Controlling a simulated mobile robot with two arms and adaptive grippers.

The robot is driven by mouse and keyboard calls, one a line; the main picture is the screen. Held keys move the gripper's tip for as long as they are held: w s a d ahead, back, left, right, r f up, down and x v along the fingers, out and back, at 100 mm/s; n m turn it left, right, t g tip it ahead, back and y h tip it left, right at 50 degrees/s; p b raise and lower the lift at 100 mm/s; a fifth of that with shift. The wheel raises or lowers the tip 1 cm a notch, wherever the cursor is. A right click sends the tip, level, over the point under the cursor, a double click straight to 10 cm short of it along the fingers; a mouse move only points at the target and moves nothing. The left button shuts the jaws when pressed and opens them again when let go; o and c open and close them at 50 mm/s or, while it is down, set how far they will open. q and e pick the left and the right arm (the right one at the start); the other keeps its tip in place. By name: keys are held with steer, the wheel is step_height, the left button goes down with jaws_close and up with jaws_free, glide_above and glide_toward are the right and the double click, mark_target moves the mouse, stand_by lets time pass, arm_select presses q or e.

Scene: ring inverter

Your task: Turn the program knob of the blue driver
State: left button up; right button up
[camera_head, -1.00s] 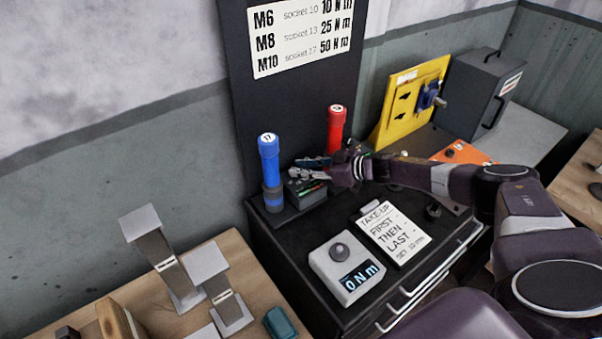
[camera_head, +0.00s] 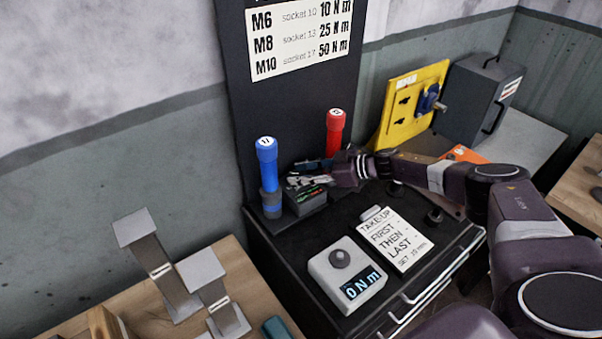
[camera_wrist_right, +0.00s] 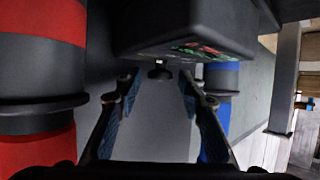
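The blue driver (camera_head: 266,165) stands upright in its holder on the black cabinet, left of the red driver (camera_head: 335,130). A dark box (camera_head: 306,197) with a small red and green display adjoins its base. My right gripper (camera_head: 304,174) is just above and behind this box, between the two drivers. In the right wrist view the gripper (camera_wrist_right: 160,92) is open, with a small dark knob (camera_wrist_right: 160,72) between and just beyond its fingertips, apart from both. The box (camera_wrist_right: 190,28) is above the knob, the blue driver (camera_wrist_right: 229,85) to the right. My left gripper is out of view.
A grey meter (camera_head: 347,275) reading "0 N m" and a white card (camera_head: 396,238) lie in front on the cabinet. A yellow panel (camera_head: 411,105) and grey case (camera_head: 480,100) stand behind right. The red driver (camera_wrist_right: 40,85) is close left in the wrist view.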

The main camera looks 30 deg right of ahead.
steer(key=v, duration=1.2)
steer(key=shift+o, duration=0.4)
